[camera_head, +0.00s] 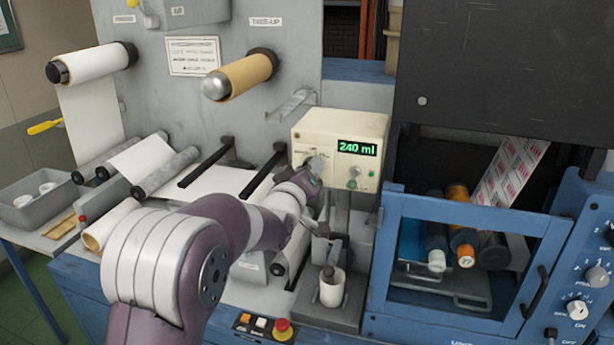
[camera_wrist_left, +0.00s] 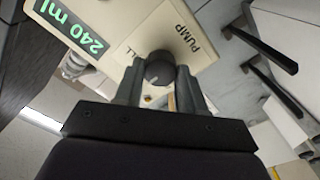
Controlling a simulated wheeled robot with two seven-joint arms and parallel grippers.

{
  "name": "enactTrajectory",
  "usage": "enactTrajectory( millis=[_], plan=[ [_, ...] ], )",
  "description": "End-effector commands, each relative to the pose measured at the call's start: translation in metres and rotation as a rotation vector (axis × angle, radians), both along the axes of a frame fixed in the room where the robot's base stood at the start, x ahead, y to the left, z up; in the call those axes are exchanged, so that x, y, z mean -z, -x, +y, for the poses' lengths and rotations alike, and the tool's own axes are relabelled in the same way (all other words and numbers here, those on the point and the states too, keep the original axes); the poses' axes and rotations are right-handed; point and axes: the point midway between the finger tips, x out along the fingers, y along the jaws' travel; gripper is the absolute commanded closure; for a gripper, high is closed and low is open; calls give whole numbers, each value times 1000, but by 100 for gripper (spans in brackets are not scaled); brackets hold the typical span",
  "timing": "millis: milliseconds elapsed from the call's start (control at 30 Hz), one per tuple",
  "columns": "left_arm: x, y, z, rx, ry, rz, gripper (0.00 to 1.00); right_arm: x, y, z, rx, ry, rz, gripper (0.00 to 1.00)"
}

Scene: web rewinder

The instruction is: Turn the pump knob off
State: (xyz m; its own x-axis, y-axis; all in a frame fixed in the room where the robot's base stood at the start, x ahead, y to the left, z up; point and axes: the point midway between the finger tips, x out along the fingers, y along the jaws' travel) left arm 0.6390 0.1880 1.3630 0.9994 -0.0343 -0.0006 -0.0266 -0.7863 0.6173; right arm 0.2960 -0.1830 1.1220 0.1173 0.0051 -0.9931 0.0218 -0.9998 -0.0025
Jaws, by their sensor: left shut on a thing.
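The cream pump box (camera_head: 312,130) stands at the middle of the machine, with a green display (camera_head: 358,148) reading 240 ml. In the left wrist view, the dark round pump knob (camera_wrist_left: 159,67) sits on the box face beside the printed word PUMP, with a light pointer mark on its rim. My left gripper (camera_head: 312,170) is at the left part of the box front. In the left wrist view, the fingers of the left gripper (camera_wrist_left: 159,80) are shut on the knob from both sides. In the head view the gripper mostly hides the knob. My right gripper is not in view.
A white cup (camera_head: 332,287) stands on a grey stand below the box. A red emergency button (camera_head: 283,327) is at the front edge. A blue-framed window (camera_head: 400,207) is to the right. Rollers (camera_head: 165,172) and black bars (camera_head: 207,166) lie to the left.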

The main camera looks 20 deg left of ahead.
Motion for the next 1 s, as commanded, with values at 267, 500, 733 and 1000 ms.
enactTrajectory(
  millis=[267, 500, 733, 1000],
  plan=[
    [-1, 0, 0, 0, 9, -2, 91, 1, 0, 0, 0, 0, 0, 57],
    [-1, 0, 0, 0, 8, -2, 38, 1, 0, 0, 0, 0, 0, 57],
    [-1, 0, 0, -1, 8, -1, 35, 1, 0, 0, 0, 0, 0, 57],
    [4, 29, 1, 0, 7, -3, 35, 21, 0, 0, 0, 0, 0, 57]
  ],
)
